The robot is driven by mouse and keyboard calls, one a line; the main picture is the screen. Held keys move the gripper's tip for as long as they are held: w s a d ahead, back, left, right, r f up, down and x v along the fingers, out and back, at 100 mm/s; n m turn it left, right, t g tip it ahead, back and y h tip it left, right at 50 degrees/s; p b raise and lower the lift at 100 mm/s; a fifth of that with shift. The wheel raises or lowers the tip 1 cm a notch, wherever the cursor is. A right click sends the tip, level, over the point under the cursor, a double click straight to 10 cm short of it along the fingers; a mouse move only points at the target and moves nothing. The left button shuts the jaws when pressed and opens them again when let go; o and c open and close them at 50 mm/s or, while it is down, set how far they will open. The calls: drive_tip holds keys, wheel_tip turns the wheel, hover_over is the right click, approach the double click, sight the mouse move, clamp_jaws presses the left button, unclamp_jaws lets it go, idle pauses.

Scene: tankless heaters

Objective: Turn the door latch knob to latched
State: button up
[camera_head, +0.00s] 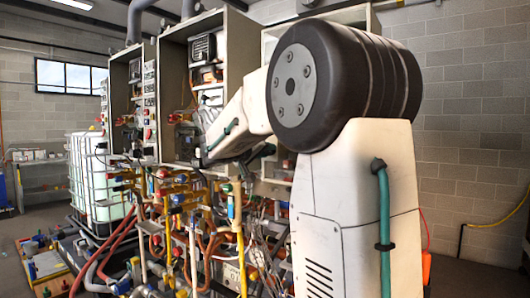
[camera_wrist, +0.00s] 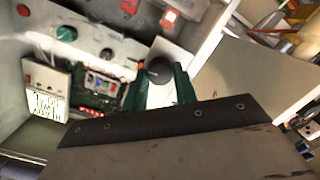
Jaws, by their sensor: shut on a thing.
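The door latch knob (camera_wrist: 158,70) is a dark round knob on a pale plate at the upper middle of the wrist view. A thin light mark shows on its face, but I cannot tell which position it stands for. My gripper (camera_wrist: 161,84) has green fingers on either side of the knob and is shut on it. The lower part of the knob is hidden by the gripper body. In the head view my own arm covers this spot, and neither knob nor fingertips can be made out.
An open heater cabinet (camera_head: 194,30) stands left of my arm, with others beside it. Below is a crowd of pipes and valves. In the wrist view, a panel with a green button (camera_wrist: 66,33) and a circuit board (camera_wrist: 103,85) lie left of the knob.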

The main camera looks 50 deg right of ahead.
drive_tip(key=shift+m, duration=0.5)
drive_tip(key=o, duration=1)
drive_tip(key=a, duration=0.7)
drive_tip(key=shift+s+a+r, duration=0.3)
drive_tip(key=shift+a+r, duration=0.05)
